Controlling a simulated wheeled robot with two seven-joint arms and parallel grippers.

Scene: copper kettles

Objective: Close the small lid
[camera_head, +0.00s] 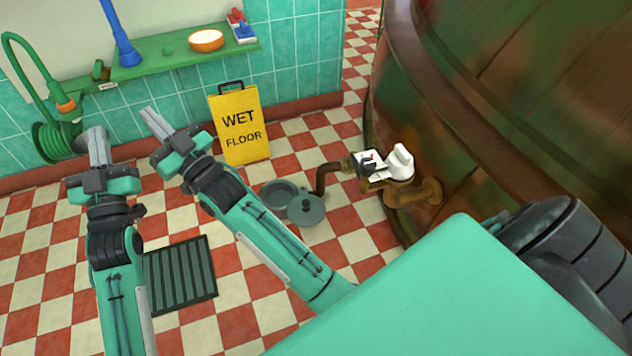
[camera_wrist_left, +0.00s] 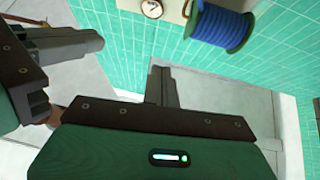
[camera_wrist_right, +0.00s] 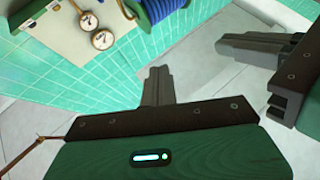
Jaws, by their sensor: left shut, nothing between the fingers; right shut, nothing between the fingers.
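A small grey lid (camera_head: 306,210) with a dark knob lies tilted at the front edge of a round grey opening or pot (camera_head: 279,190) near the floor. The opening looks uncovered; whether a hinge joins the two is unclear. My left gripper (camera_head: 98,147) is shut and empty, raised at the far left. Its fingers also show in the left wrist view (camera_wrist_left: 164,86). My right gripper (camera_head: 157,124) is shut and empty, up and left of the lid. Its fingers also show in the right wrist view (camera_wrist_right: 157,86). Both grippers are well apart from the lid.
A large copper kettle (camera_head: 480,90) stands on the right, with a pipe and white fitting (camera_head: 400,163) beside the lid. A yellow wet-floor sign (camera_head: 239,125) stands behind. A green shelf (camera_head: 175,55) is on the wall. A dark floor grate (camera_head: 180,275) lies between my arms.

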